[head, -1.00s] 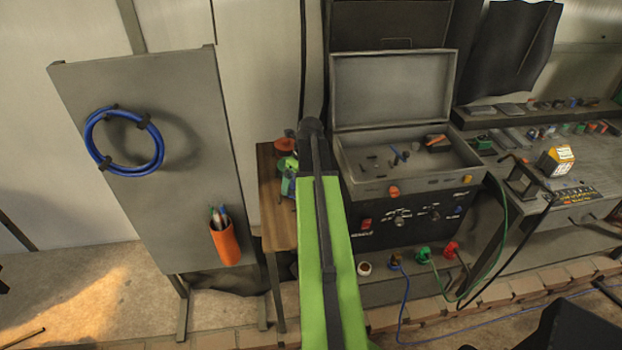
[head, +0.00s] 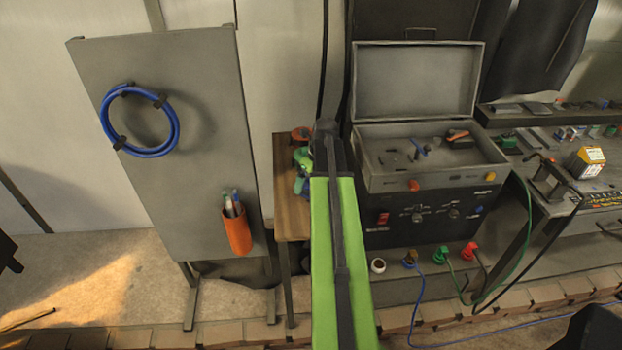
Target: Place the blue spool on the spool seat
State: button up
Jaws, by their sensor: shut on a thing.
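My lime-green arm reaches up the middle of the head view, and its dark far end lies beside a small wooden table. I cannot make out my gripper's fingers; the arm hides what lies beyond its far end. Small green and teal shapes (head: 302,172) show over the table, partly covered by the arm; I cannot tell what they are. A round orange-red piece (head: 300,133) is at the table's back. I cannot pick out the blue spool or the spool seat with certainty.
The wooden table (head: 289,222) stands between a grey board (head: 185,215) with a blue cable coil (head: 172,128) and a grey equipment case (head: 415,85) with an open lid. A workbench (head: 590,195) is at the right. Open floor (head: 90,280) lies left.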

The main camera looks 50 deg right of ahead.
jog(key=o, duration=1.8)
jog(key=p+v, duration=1.2)
jog(key=shift+s+r, duration=0.1)
